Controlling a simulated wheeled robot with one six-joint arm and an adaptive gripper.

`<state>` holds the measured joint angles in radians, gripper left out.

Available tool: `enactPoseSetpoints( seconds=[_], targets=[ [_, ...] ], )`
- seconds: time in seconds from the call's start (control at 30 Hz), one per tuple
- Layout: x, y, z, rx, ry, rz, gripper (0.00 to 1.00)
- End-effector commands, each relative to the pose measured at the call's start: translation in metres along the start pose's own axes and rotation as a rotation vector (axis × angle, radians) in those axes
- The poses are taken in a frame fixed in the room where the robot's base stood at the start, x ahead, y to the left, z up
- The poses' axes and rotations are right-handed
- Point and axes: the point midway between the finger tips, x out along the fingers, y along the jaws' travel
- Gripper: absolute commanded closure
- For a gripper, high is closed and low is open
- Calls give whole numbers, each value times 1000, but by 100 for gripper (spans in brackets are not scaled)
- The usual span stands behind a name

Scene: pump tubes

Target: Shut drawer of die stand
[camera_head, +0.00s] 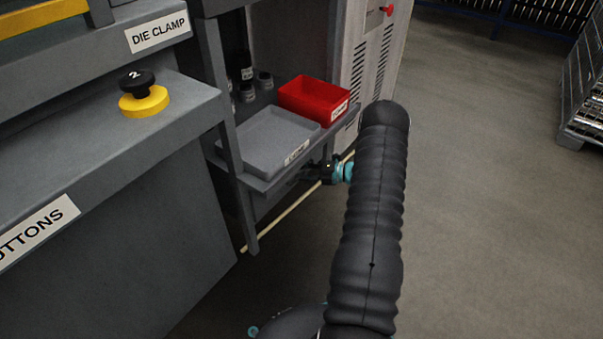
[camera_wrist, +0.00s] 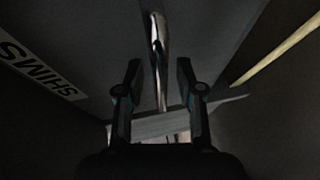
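In the wrist view a dark grey panel with a SHIMS label (camera_wrist: 40,70) fills the upper left. A shiny metal bar handle (camera_wrist: 157,45) runs down the picture's middle. My gripper (camera_wrist: 158,65) is open, with one dark finger on each side of the bar in the picture. I cannot tell whether a finger touches it. In the head view my gripper (camera_head: 312,174) is small and dark, at the front edge of the grey stand's shelf (camera_head: 265,186). The drawer's opening is not clearly visible, so I cannot tell how far it stands out.
A grey tray (camera_head: 265,138) and a red bin (camera_head: 312,100) sit on the shelf, with several small dark containers behind. A press housing with a yellow and black button (camera_head: 143,95) stands at left. A ribbed light cabinet (camera_head: 375,60) stands behind. Open floor (camera_head: 480,200) lies to the right.

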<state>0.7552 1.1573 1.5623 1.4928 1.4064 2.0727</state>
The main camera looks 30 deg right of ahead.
Motion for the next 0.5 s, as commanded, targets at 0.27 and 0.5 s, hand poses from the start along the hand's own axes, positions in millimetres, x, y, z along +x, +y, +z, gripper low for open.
enactPoseSetpoints(
  seconds=[0.27, 0.5],
  targets=[
    [-5, 0, 0, 1, 0, 0, 63],
    [-41, 0, 0, 1, -2, 1, 63]
  ],
)
